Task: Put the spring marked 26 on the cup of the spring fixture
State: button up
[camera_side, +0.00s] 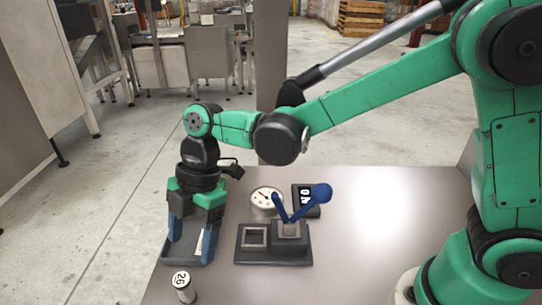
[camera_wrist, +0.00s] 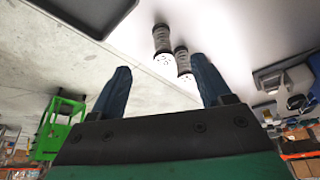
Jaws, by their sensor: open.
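The spring marked 26 (camera_side: 186,294) stands upright near the front left of the table in the side view, its white numbered top facing up. In the wrist view two grey springs with white ends (camera_wrist: 162,40) (camera_wrist: 181,58) show beyond the fingers; I cannot read their marks. The spring fixture (camera_side: 272,259) is a dark base with a square frame at its left and a raised square block (camera_side: 290,230) under a blue lever. My gripper (camera_side: 190,246) is open, with blue fingers pointing down over a grey tray, behind and above the spring marked 26. It also shows in the wrist view (camera_wrist: 160,76).
The shallow grey tray (camera_side: 171,255) lies left of the fixture. A round dial (camera_side: 265,197) and a small dark display (camera_side: 306,198) stand behind the fixture. The blue lever (camera_side: 321,193) rises at the fixture's right. The table is clear to the front right.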

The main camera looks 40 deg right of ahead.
aim_at(182, 277)
jog(key=shift+s+a+f+n+g, duration=0.15)
jog(key=shift+a+f+n+g, duration=0.25)
jog(key=shift+a+f+n, duration=0.4)
jog(key=shift+x, duration=2.7)
jog(key=shift+a, duration=0.15)
grip_shut()
jog(key=shift+r, duration=0.1)
